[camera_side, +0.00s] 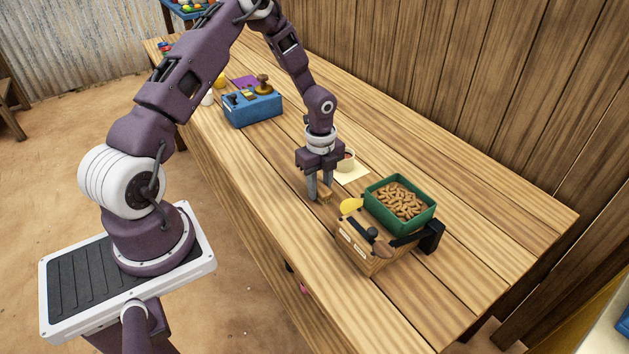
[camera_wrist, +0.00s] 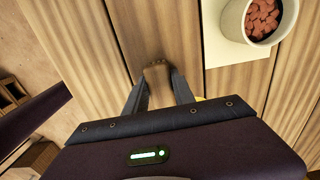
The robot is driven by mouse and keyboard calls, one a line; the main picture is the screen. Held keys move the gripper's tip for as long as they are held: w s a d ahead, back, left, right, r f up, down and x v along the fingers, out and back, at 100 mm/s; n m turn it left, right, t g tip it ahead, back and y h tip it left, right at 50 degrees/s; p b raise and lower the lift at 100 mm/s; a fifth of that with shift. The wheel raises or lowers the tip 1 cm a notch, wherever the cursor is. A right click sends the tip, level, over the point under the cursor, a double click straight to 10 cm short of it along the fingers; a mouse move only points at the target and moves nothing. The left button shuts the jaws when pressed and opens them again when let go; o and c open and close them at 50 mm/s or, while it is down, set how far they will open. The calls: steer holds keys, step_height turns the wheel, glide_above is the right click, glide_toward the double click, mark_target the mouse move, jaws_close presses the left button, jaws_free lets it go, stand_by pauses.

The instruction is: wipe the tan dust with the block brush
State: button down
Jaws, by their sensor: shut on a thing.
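My gripper (camera_side: 317,192) is low over the wooden table, shut on the block brush. The brush shows in the side view as a small light-brown wooden block (camera_side: 325,192) at the fingertips. In the wrist view the brush (camera_wrist: 158,72) is a brown block between the two grey fingers (camera_wrist: 158,95); its underside is hidden, so I cannot tell whether it touches the table. I cannot make out the tan dust against the similar-coloured wood in either view.
A cup of reddish-brown pieces (camera_wrist: 262,20) stands on a pale sheet (camera_wrist: 213,35), close beside the gripper. A blue box (camera_side: 252,112) stands farther back. Bare table lies between.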

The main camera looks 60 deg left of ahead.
mark_target(330, 207)
steer(key=shift+d, duration=2.35)
step_height(330, 207, up, 8)
